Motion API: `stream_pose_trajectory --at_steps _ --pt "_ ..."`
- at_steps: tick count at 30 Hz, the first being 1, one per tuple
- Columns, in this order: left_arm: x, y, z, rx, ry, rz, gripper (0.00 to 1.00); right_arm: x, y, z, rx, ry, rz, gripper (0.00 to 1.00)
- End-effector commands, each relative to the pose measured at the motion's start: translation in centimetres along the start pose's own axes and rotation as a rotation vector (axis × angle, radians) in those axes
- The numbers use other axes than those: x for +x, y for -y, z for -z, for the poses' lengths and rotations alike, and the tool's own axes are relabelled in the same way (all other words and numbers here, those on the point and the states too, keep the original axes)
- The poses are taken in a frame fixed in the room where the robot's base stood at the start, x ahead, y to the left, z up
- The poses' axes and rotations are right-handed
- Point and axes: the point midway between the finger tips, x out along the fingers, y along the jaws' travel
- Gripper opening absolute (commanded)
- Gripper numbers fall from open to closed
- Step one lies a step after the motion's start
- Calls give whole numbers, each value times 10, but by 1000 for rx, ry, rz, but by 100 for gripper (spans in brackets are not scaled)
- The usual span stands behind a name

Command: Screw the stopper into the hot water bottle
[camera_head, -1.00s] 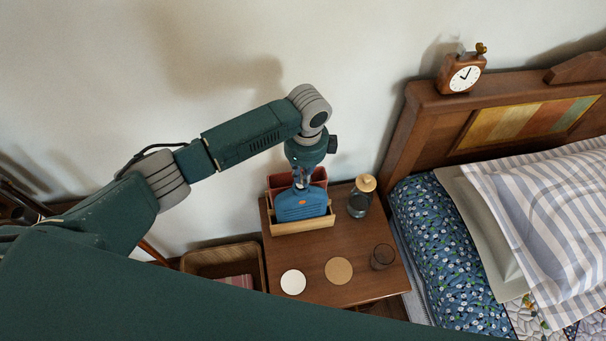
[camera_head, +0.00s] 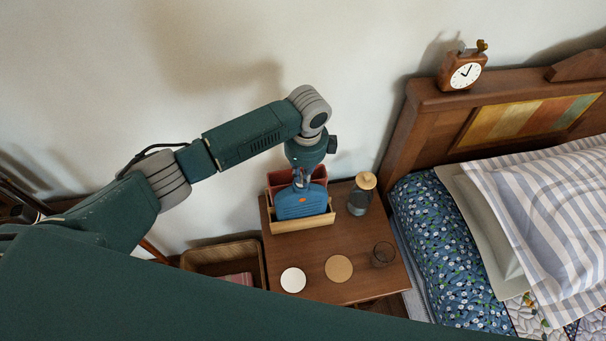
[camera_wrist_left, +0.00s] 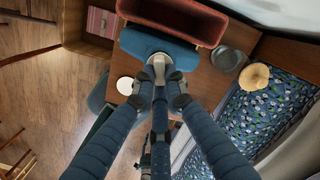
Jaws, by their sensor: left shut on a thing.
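The blue hot water bottle (camera_head: 301,205) stands upright in a light wooden holder (camera_head: 303,225) on the nightstand. It also shows in the left wrist view (camera_wrist_left: 185,52), seen from above. My left gripper (camera_head: 301,180) points down at the bottle's neck. My right gripper is not in view.
A reddish box (camera_head: 318,174) stands behind the bottle. On the nightstand (camera_head: 315,257) are a glass jar with a wooden lid (camera_head: 360,196), a dark glass (camera_head: 382,256), a cork coaster (camera_head: 339,269) and a white disc (camera_head: 293,281). The bed is at right, a basket (camera_head: 259,253) at lower left.

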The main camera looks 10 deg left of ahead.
Motion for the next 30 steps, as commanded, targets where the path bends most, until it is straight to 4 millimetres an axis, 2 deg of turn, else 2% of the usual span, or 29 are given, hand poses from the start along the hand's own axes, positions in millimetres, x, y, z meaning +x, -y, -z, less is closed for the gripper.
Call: stream_pose_trajectory --at_steps 30 --pt "9 0 1 0 0 0 0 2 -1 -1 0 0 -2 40"
